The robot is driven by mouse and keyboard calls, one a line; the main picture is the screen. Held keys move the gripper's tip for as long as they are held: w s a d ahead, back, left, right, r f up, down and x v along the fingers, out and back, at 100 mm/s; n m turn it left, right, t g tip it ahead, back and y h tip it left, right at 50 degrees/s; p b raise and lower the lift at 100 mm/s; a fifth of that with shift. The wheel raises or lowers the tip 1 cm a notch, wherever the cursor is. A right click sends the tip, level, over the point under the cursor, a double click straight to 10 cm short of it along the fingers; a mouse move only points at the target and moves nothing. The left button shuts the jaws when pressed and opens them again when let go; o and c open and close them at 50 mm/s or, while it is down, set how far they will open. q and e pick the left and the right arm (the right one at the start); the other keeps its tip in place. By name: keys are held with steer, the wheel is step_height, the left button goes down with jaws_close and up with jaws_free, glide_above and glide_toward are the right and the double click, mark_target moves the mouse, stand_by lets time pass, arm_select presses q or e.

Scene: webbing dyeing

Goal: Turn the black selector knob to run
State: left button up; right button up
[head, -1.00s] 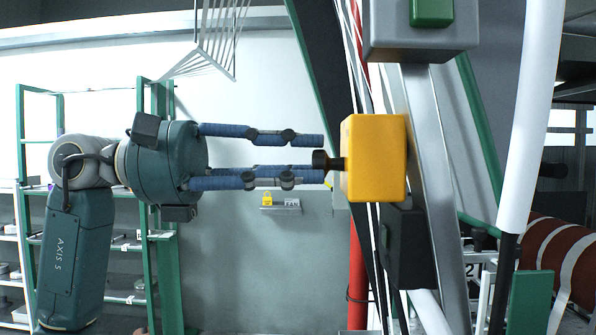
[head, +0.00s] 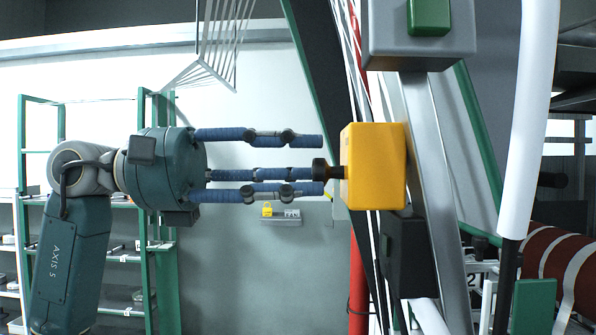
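The black selector knob (head: 319,170) sticks out from the left face of a yellow box (head: 374,166) on a slanted metal post. My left gripper (head: 318,163) comes in from the left with its blue fingers pointing right at the knob. The fingers are straight and spread. One finger passes above the knob; the other two lie lower, about level with its middle and lower edge. The fingertips reach alongside the knob. A clear gap shows under the upper finger, and I cannot tell whether a lower finger touches the knob. My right gripper is out of view.
A grey box with a green button (head: 428,16) sits above the yellow box, and a dark box (head: 407,254) below it. A white vertical tube (head: 524,120) stands to the right. Green shelving (head: 148,215) is behind my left arm. A red roll (head: 560,262) is at lower right.

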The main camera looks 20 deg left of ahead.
arm_select(q)
steer(key=shift+s, duration=0.1)
steer(key=shift+f, duration=0.1)
steer(key=v, duration=1.2)
